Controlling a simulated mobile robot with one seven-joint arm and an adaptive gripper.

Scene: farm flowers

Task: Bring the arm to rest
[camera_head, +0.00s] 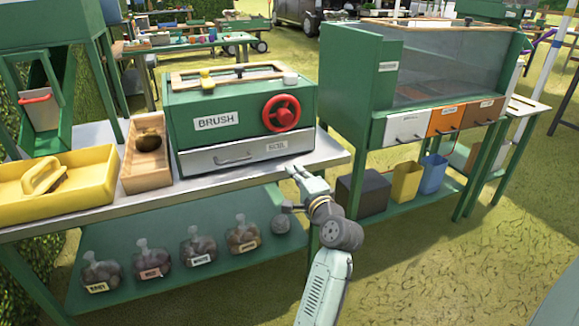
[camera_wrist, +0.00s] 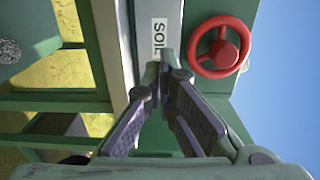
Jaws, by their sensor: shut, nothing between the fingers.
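My gripper (camera_head: 293,171) is at the front edge of the metal-topped bench, close to the right end of the green BRUSH box (camera_head: 240,103). My arm reaches up to it from the bottom of the head view. In the wrist view my gripper (camera_wrist: 162,78) has its fingertips together with nothing between them. They point at the box's light drawer front (camera_wrist: 147,35), beside a label. I cannot tell whether the fingertips touch it.
A red handwheel (camera_head: 281,113) sticks out from the box. A yellow tray (camera_head: 85,182) and a wooden box (camera_head: 132,178) stand to the left. Labelled bags (camera_head: 198,248) lie on the lower shelf. A green sorting stand (camera_head: 360,80) is at right. Grass in front is open.

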